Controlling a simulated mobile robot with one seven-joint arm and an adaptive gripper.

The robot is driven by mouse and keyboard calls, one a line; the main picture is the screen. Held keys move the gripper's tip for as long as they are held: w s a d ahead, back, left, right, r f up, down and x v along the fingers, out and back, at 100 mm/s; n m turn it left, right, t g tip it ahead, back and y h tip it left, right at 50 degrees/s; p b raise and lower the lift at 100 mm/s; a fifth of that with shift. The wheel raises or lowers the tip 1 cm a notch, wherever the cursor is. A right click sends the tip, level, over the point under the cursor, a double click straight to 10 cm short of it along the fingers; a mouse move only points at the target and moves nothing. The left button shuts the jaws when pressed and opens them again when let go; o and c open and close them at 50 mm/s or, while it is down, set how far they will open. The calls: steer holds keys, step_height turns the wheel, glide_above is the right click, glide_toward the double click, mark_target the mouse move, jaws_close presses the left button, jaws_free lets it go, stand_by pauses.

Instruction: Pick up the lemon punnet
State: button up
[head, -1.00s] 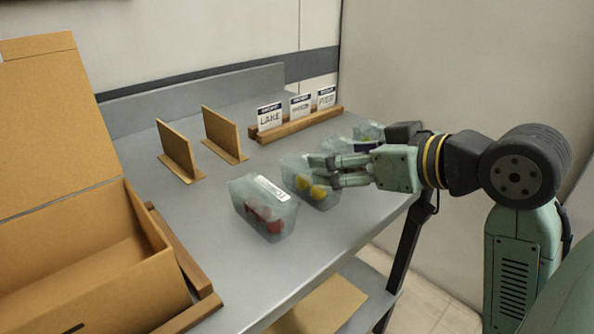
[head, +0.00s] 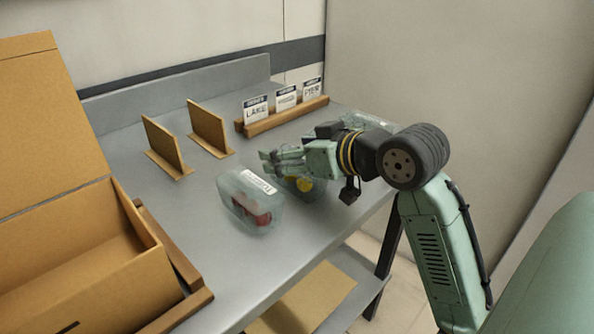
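The lemon punnet (head: 306,186) is a clear container with yellow fruit, on the grey table near its right edge. My gripper (head: 268,160) is over and in front of it in the picture and hides its upper and far parts. The fingers point left and overlap each other, so the gap between them does not show clearly. I cannot tell whether they touch the punnet.
A clear punnet with red fruit (head: 248,202) stands just left of the lemon punnet. Another punnet (head: 368,121) is partly hidden behind my arm. Cardboard dividers (head: 207,128), a wooden card holder (head: 285,117) and an open cardboard box (head: 128,290) stand on the table (head: 225,262).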

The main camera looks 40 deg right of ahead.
steer(key=shift+c, duration=0.5)
steer(key=c, duration=1.1)
steer(key=shift+r, duration=0.1)
steer(key=shift+c, duration=0.2)
